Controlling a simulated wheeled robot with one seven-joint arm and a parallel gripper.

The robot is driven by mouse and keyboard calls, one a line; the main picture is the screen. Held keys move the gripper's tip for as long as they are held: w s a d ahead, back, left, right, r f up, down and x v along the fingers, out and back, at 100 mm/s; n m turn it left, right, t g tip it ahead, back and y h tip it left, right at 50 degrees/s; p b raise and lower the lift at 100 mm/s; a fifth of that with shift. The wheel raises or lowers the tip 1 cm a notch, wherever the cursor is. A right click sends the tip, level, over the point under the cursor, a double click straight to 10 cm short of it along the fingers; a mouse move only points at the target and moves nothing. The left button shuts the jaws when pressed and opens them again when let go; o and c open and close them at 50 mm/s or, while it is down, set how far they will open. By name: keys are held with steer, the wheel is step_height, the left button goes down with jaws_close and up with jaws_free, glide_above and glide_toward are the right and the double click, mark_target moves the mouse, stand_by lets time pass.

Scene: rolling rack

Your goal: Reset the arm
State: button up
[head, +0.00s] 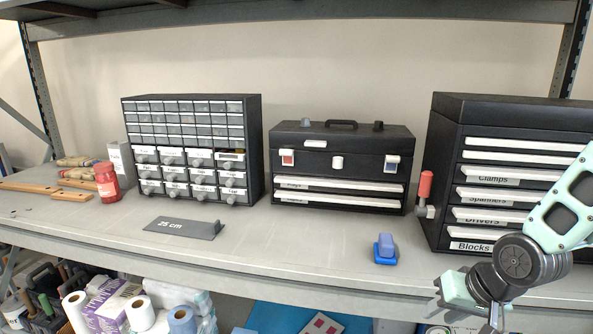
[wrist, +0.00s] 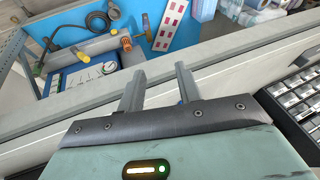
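My arm reaches in from the right in the head view, and my gripper (head: 492,318) hangs low at the bottom right, in front of the shelf's front edge. In the wrist view my gripper (wrist: 157,82) shows two grey fingers with a clear gap between them. It is open and nothing is between the fingers. Beyond the fingers, the wrist view shows the shelf edge (wrist: 225,75) and the lower level.
The shelf (head: 300,238) bears a small-parts drawer cabinet (head: 255,140), a black toolbox (head: 345,155), and a larger drawer chest (head: 440,150) beside my arm. A blue object (head: 385,250) lies near the front edge. A red bottle (head: 107,183) stands at left.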

steer(key=s+a+r+n+g+h, duration=0.1)
steer(key=s+a+r+n+g, duration=0.1)
steer(key=s+a+r+n, duration=0.2)
steer(key=s+a+r+n+g+h+b, duration=0.1)
steer(key=s+a+r+n, duration=0.3)
steer(key=s+a, duration=0.7)
steer(key=s+n+g, duration=0.1)
steer(key=s, duration=0.3)
steer(key=shift+n+g, duration=0.3)
steer(key=shift+n, duration=0.1)
